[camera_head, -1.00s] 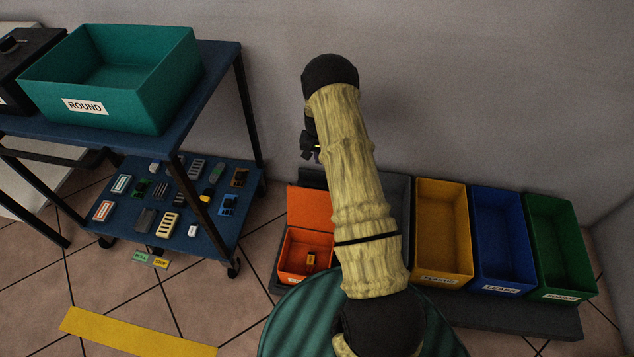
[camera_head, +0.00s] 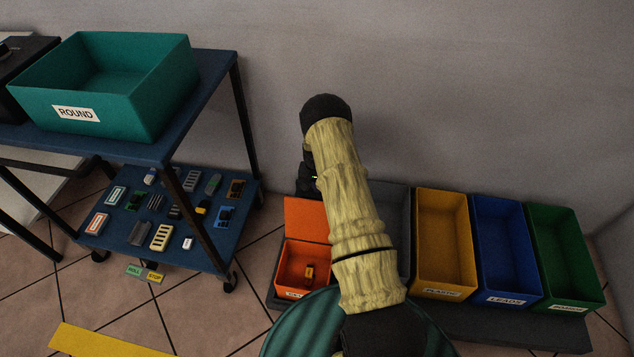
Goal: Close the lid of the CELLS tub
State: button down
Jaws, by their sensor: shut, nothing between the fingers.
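The orange CELLS tub (camera_head: 291,265) stands on the floor platform, left of and partly behind my arm. Its label is partly cut off by my green body. Its orange lid (camera_head: 306,219) stands raised at the back edge, so the tub is open. A small orange-yellow item (camera_head: 309,273) lies inside. My gripper (camera_head: 308,183) is dark and small, above and behind the raised lid, apart from it as far as I can see. It is shut and holds nothing. My forearm hides the tub's right side.
A grey bin (camera_head: 401,215), a yellow bin (camera_head: 442,240), a blue LEADS bin (camera_head: 505,245) and a green bin (camera_head: 563,255) stand to the right. At left, a blue cart holds the ROUND bin (camera_head: 105,85) and a lower shelf (camera_head: 117,245) of small devices.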

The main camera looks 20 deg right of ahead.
jog(key=shift+s+a+r, duration=0.3)
jog(key=shift+s+a, duration=0.15)
jog(key=shift+s, duration=0.2)
jog(key=shift+s+a+r, duration=0.25)
jog(key=shift+s+a, duration=0.2)
jog(key=shift+s, duration=0.15)
